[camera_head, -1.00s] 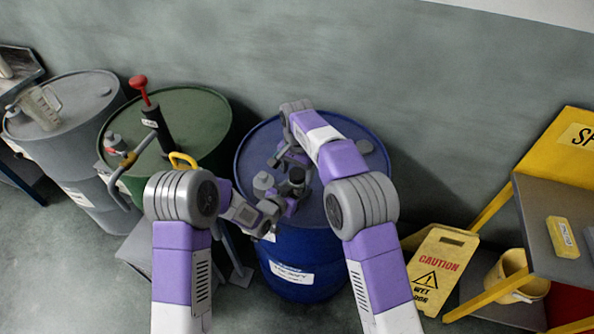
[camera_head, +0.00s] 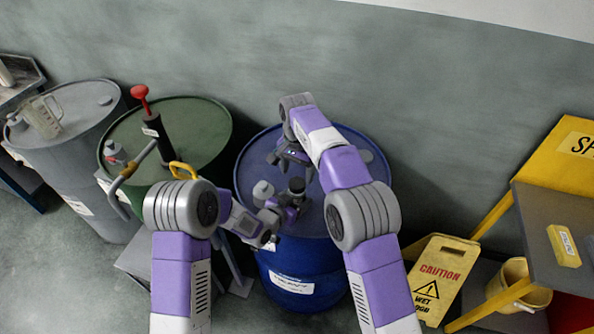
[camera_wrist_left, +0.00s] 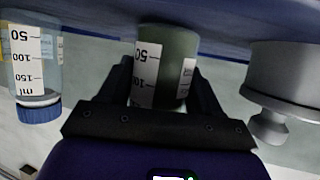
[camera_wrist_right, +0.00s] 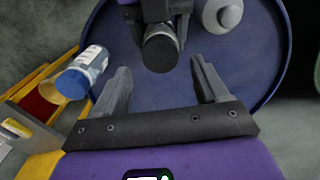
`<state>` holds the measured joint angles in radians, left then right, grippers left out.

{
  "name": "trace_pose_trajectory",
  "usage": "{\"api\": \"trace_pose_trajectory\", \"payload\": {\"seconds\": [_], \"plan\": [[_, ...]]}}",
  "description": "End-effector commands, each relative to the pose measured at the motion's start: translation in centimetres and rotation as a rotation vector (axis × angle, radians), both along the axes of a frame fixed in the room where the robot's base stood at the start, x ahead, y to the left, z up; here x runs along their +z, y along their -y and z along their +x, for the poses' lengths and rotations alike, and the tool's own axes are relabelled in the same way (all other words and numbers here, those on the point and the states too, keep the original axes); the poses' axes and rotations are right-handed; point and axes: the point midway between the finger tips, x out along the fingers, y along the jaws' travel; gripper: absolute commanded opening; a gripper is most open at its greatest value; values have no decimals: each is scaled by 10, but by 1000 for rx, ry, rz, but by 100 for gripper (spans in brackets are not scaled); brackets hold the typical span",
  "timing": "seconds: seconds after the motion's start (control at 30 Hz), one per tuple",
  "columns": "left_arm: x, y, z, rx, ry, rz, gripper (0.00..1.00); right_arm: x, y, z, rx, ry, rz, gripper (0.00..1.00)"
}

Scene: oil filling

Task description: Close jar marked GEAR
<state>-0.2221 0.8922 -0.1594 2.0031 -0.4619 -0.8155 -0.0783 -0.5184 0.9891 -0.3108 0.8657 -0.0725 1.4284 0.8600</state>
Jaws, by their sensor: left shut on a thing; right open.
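A jar with a dark round top (camera_head: 297,186) stands on the blue drum (camera_head: 322,222). My left gripper (camera_head: 287,206) is shut on its side. In the left wrist view the jar (camera_wrist_left: 167,62) sits between the fingers, greenish, with a millilitre scale. In the right wrist view its dark top (camera_wrist_right: 160,53) faces me; I cannot tell whether it is a cap or an open mouth. My right gripper (camera_wrist_right: 158,88) is open and empty, just short of that jar. A clear jar with a blue cap (camera_wrist_right: 82,75) is beside it. No GEAR label is legible.
A grey can (camera_head: 263,191) stands close left of the held jar; it also shows in the right wrist view (camera_wrist_right: 220,12). A green drum (camera_head: 190,125) with a red-handled pump (camera_head: 150,120) is to the left. A caution sign (camera_head: 440,275) and a yellow-framed table (camera_head: 545,215) are at the right.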

Motion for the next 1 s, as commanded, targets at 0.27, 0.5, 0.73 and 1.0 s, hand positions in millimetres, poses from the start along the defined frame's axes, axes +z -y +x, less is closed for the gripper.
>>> {"api": "trace_pose_trajectory", "payload": {"seconds": [0.27, 0.5, 0.73, 1.0], "plan": [[0, 0, 0, 0, 1, -1, 0, 21, 1, 1, 124, -1, -4, 73], [0, 0, 0, 0, 1, -1, 0, 33, -1, 0, 201, 2, -1, 73], [0, 0, 0, 0, 1, -1, 0, 34, -1, 0, 204, 2, 0, 73], [0, 0, 0, 0, 1, -1, 0, 20, -1, -1, 203, 0, 0, 73]]}}
